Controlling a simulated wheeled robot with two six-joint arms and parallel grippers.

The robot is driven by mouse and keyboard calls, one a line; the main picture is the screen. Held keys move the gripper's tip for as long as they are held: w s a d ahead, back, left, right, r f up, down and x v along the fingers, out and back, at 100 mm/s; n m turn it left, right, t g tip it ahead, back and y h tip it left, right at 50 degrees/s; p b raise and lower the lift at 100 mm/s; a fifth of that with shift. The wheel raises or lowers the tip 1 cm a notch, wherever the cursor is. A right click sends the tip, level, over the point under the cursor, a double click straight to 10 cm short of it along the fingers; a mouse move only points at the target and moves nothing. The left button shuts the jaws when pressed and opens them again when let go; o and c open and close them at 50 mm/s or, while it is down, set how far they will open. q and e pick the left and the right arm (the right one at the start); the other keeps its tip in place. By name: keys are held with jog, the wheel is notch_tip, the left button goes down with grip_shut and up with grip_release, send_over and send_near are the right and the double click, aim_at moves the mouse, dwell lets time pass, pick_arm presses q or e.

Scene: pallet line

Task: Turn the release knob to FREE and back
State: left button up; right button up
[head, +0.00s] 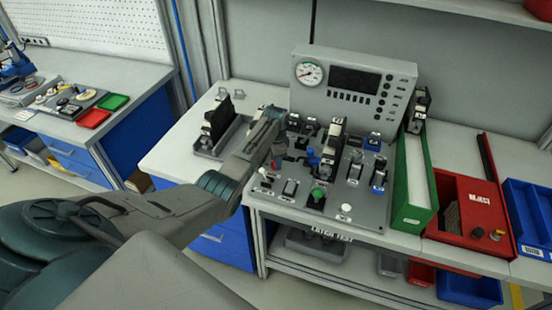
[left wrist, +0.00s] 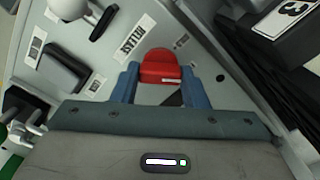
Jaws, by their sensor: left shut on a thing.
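The release knob (left wrist: 160,66) is red with a pale mark on its near edge. In the left wrist view my left gripper (left wrist: 160,80) has its two blue fingers on either side of it, shut on it. In the head view my left gripper (head: 277,157) reaches from the left over the sloping grey control panel (head: 333,212). Only a bit of the red knob (head: 276,164) shows there, beside the gripper. My right gripper is not in view.
Several switches and levers crowd the panel, including a green knob (head: 318,193) and a white-topped one (head: 346,208). A console with a gauge (head: 309,73) stands behind. A dark device (head: 216,120) stands left.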

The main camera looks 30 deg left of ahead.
pick_arm(q)
jog(key=shift+m, duration=0.6)
jog(key=shift+r, duration=0.1)
jog(key=o, duration=1)
notch_tip(320, 180, up, 11)
jog(key=b, duration=0.2)
jog(key=shift+b, duration=0.4)
jog(key=shift+f, duration=0.2)
